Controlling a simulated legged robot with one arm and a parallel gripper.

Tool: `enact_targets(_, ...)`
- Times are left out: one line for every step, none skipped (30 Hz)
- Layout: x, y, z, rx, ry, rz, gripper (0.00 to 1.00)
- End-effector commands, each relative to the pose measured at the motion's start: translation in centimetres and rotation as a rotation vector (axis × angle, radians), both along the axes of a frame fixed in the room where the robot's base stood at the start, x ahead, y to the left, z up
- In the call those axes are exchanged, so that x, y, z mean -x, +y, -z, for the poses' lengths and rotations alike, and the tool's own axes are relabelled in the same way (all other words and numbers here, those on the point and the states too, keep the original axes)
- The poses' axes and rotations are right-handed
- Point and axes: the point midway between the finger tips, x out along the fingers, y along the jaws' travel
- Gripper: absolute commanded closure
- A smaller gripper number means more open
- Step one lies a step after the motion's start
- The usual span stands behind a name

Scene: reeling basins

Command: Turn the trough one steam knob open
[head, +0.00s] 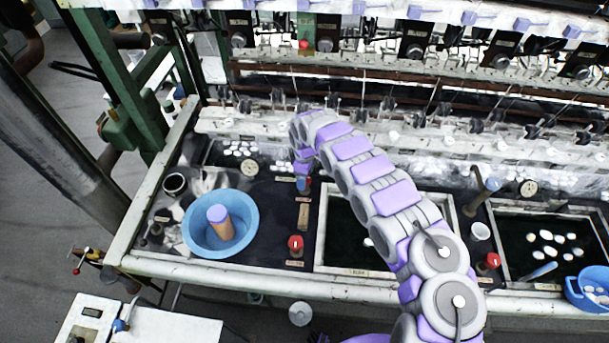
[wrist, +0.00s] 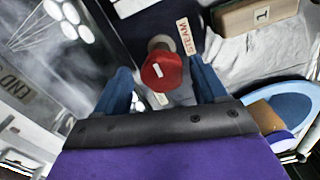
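A red steam knob (wrist: 162,71) with a white mark on its top stands in the wrist view beside a "STEAM" label (wrist: 186,36). My gripper (wrist: 163,86) is open around it, with one blue finger on each side. Gaps show between the fingers and the knob, and I see no clear contact. In the head view my gripper (head: 303,184) is low over the dark panel, above a wooden block, and mostly hides this knob. A wooden block marked "1" (wrist: 255,14) is near the label in the wrist view.
A second red knob (head: 295,243) stands nearer the front edge, and another (head: 492,260) at right. My arm crosses the dark trough (head: 340,225). Reeling machinery runs along the back.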

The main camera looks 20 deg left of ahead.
Motion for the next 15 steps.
enact_targets(0.0,0.0,0.0,0.0,0.0,0.0,0.27)
enact_targets(0.0,0.0,0.0,0.0,0.0,0.0,0.27)
enact_targets(0.0,-0.1,0.0,0.0,0.0,0.0,0.27)
enact_targets(0.0,-0.1,0.0,0.0,0.001,0.0,0.27)
enact_targets(0.0,-0.1,0.0,0.0,0.001,0.0,0.27)
enact_targets(0.0,-0.1,0.0,0.0,0.001,0.0,0.27)
enact_targets(0.0,-0.1,-0.1,0.0,0.001,0.0,0.27)
enact_targets(0.0,-0.1,-0.1,0.0,0.001,0.0,0.27)
enact_targets(0.0,-0.1,-0.3,0.0,0.0,0.0,0.27)
enact_targets(0.0,-0.1,-0.5,0.0,0.0,0.0,0.27)
enact_targets(0.0,-0.1,-0.8,0.001,-0.001,0.0,0.27)
enact_targets(-0.1,-0.1,-1.3,0.001,-0.002,0.0,0.27)
enact_targets(-0.1,-0.1,-1.8,0.001,-0.003,0.0,0.27)
enact_targets(0.0,-0.1,-2.3,0.001,-0.003,0.0,0.27)
enact_targets(0.0,-0.1,-3.1,0.002,-0.003,0.0,0.27)
